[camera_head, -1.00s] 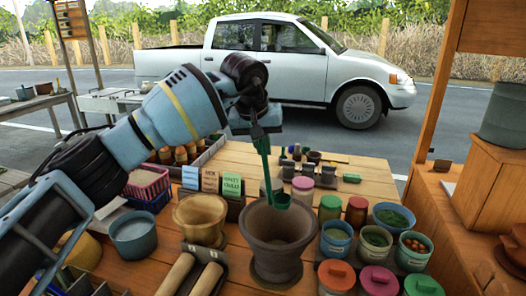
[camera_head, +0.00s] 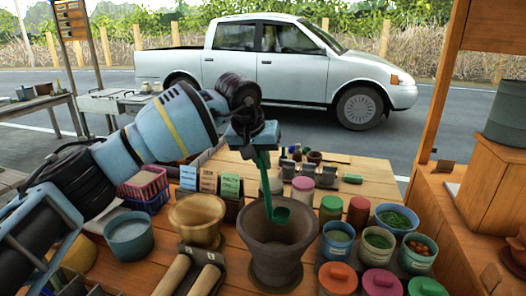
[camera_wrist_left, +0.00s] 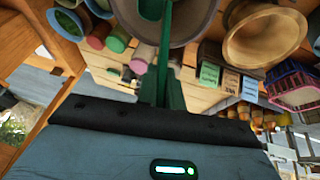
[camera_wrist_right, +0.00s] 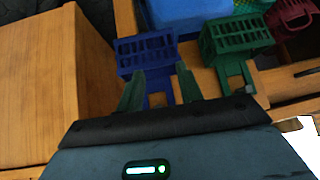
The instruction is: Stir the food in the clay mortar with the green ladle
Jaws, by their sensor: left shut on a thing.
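The clay mortar (camera_head: 275,257) is a wide brown bowl in the lower middle of the head view, standing upright on the wooden table. Its inside is dark and I cannot make out the food. My left gripper (camera_head: 262,150) is above the mortar, pointing down, shut on the green ladle (camera_head: 281,214). The ladle hangs nearly upright, its scoop inside the mortar's mouth near the far wall. The left wrist view shows the ladle's handle between the fingers (camera_wrist_left: 163,95) and the mortar (camera_wrist_left: 207,22) beyond. My right gripper (camera_wrist_right: 158,85) shows only in its wrist view, open and empty.
A tan bowl (camera_head: 198,222) stands close left of the mortar, with two rolling-pin-like rods (camera_head: 188,275) before it. Lidded jars (camera_head: 337,277) and small bowls (camera_head: 378,241) crowd the right. Blue (camera_wrist_right: 146,50) and green (camera_wrist_right: 236,38) baskets lie beyond my right gripper.

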